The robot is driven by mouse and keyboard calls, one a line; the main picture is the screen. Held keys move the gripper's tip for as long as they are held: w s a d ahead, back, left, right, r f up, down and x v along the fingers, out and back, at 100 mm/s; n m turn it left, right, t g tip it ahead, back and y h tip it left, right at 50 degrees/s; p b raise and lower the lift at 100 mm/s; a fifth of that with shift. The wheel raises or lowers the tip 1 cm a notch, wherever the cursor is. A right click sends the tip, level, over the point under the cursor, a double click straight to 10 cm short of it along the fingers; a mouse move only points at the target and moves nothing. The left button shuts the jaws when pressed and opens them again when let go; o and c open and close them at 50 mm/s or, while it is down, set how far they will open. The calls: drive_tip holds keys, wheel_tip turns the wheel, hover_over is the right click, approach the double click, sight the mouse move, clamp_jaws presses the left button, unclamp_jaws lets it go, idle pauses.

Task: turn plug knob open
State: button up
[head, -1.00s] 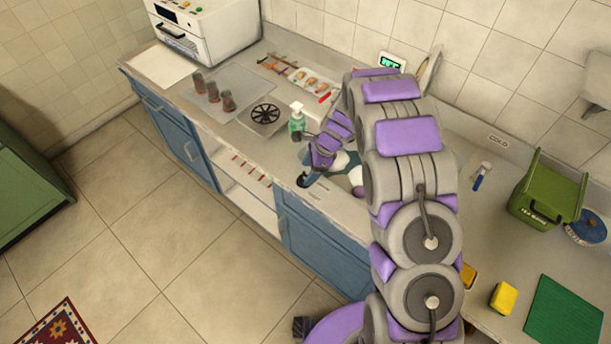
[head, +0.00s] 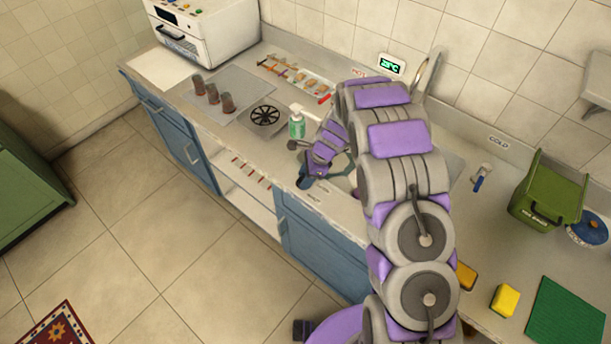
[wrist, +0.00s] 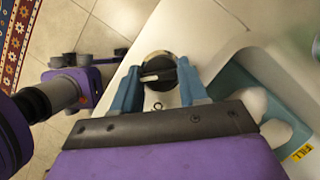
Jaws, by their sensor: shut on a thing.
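The plug knob (wrist: 158,72) is a round black knob with a pale pointer bar and a metal-looking rim, set near the edge of the pale counter. In the wrist view the pointer lies nearly level across the picture. My gripper (wrist: 157,88) has its two blue fingers on the left and right of the knob and is shut on it. In the head view my gripper (head: 303,183) is at the front edge of the counter by the sink, and it hides the knob there.
The sink basin (wrist: 235,72) holds white rounded items and a yellow FILL label (wrist: 302,150). A green soap bottle (head: 296,125) stands close beyond my gripper. A blue-handled COLD tap (head: 481,178), green bin (head: 545,192) and yellow sponge (head: 504,299) are to the right.

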drive_tip(key=shift+w, duration=0.1)
drive_tip(key=c, duration=0.3)
drive_tip(key=shift+c, duration=0.2)
drive_tip(key=shift+p, duration=0.3)
drive_tip(key=n+p, duration=0.1)
drive_tip(key=n, duration=0.1)
drive_tip(key=n+g+p, duration=0.1)
drive_tip(key=shift+w+r+n, duration=0.15)
drive_tip(key=shift+n, duration=0.25)
drive_tip(key=n+g+p, duration=0.1)
drive_tip(key=n, duration=0.1)
drive_tip(key=n+h+p, duration=0.1)
drive_tip(key=n, duration=0.1)
drive_tip(key=shift+w+a+n+g+h, duration=0.1)
drive_tip(key=shift+a+n+g+h, duration=0.05)
drive_tip(key=shift+n+g+h, duration=0.2)
drive_tip(key=n+h, duration=0.1)
drive_tip(key=n, duration=0.1)
drive_tip(key=n+g+p, duration=0.1)
drive_tip(key=n, duration=0.2)
drive_tip(key=shift+w+a+h, duration=0.1)
drive_tip(key=shift+h, duration=0.25)
drive_tip(key=shift+a+n+h, duration=0.1)
drive_tip(key=shift+n+h, duration=0.6)
drive_tip(key=shift+n, duration=1.45)
